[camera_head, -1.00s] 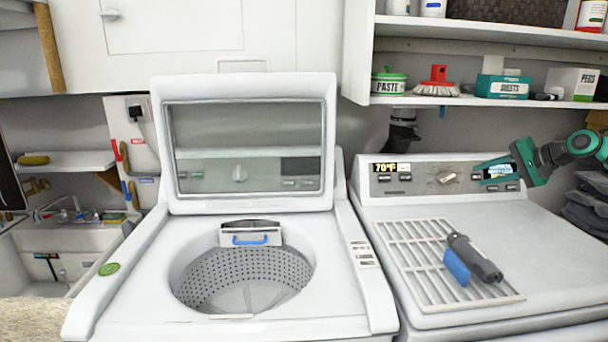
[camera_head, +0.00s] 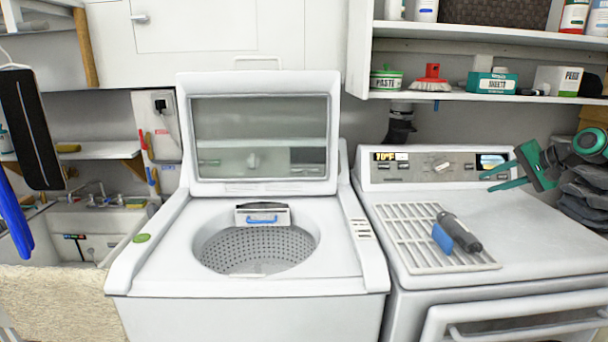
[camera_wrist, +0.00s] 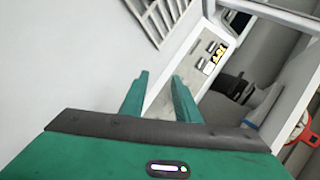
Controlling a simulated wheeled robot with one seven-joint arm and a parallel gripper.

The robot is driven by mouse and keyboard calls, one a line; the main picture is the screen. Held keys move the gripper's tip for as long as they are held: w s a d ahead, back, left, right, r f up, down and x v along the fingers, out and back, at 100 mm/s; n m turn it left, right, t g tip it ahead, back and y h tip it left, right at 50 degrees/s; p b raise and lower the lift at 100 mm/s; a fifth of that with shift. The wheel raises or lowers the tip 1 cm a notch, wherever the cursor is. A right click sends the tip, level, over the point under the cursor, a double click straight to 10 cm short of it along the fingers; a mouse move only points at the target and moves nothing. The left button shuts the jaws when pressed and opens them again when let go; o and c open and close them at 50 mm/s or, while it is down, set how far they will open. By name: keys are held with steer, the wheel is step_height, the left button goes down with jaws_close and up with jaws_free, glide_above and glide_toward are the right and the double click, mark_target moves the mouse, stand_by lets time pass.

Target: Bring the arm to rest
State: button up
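My gripper (camera_head: 511,178) is at the right in the head view, above the back right of the dryer (camera_head: 540,232) and in front of its control panel (camera_head: 440,167). Its two green fingers point left and are spread apart, with nothing between them. In the wrist view the fingers (camera_wrist: 160,97) also show a clear gap. Part of my green arm shows behind the gripper at the right edge.
A rack (camera_head: 424,237) on the dryer holds a grey and blue brush-like tool (camera_head: 457,233). The washer (camera_head: 134,274) stands left with its lid (camera_head: 262,136) up. A shelf (camera_head: 470,95) with several supplies hangs above. Dark folded cloths (camera_head: 585,195) lie at the right.

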steer(key=s+a+f+n+g+h, duration=0.1)
steer(key=s+a+f+g, duration=0.2)
steer(key=s, duration=1.3)
steer(key=s+a+f+n+g+h, duration=0.1)
steer(key=s+a, duration=0.6)
steer(key=s, duration=1)
steer(key=s+a+f+n+g+h, duration=0.1)
steer(key=s+a+f+g+h, duration=0.2)
steer(key=s, duration=1.4)
step_height(320, 180, down, 4)
steer(key=shift+a+f+g, duration=0.15)
steer(key=shift+a+g, duration=0.95)
steer(key=shift+a, duration=0.05)
steer(key=shift+w+f, duration=0.25)
steer(key=shift+w, duration=0.3)
